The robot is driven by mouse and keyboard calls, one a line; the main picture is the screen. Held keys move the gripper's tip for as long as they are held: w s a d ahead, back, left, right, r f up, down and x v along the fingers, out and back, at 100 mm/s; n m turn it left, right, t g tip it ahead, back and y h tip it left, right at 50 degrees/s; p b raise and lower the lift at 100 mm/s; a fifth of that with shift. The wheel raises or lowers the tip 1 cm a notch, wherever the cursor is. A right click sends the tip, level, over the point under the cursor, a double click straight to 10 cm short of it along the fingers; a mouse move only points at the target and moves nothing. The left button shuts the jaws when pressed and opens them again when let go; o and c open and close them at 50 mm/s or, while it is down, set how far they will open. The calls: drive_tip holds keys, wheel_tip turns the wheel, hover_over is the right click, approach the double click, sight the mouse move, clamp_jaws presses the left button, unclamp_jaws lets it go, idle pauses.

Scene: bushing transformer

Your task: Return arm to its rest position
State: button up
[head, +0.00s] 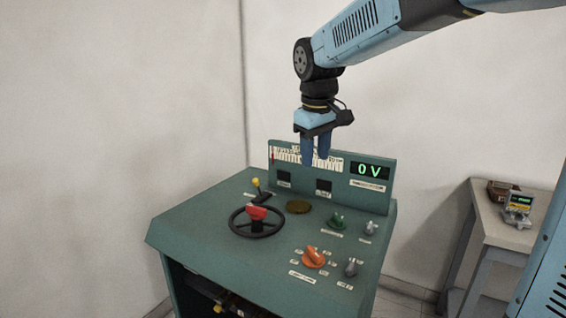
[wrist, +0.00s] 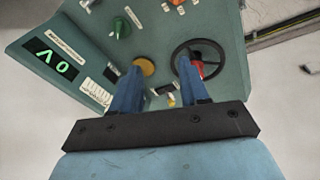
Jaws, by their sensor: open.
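My gripper (head: 315,160) hangs from my blue arm in the head view, fingers pointing down, in front of the back panel of the green control console (head: 190,232). In the wrist view my gripper (wrist: 158,90) has its two blue fingers apart with nothing between them. The fingers appear above the console top and apart from its controls. The black handwheel (head: 257,222) with a red part at its centre stands on the console; it also shows in the wrist view (wrist: 213,46).
The console carries an orange knob (head: 313,257), a green knob (head: 337,221), a yellow-tipped lever (head: 257,186) and a display (head: 370,170) reading 0 V. A side table (head: 490,227) with a small meter (head: 518,207) stands at right. White walls rise behind; the left side is free.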

drive_tip(key=s+d+f+m+t, duration=0.1)
drive_tip(key=s+d+m, duration=0.3)
drive_tip(key=s+d, duration=0.4)
drive_tip(key=s+d+f+m+t, duration=0.2)
drive_tip(key=s+d, duration=0.6)
drive_tip(key=s, duration=0.4)
drive_tip(key=shift+s+f+m, duration=0.35)
drive_tip(key=shift+f+m, duration=0.55)
drive_tip(key=shift+f, duration=0.05)
drive_tip(key=shift+d, duration=0.1)
drive_tip(key=shift+c, duration=0.3)
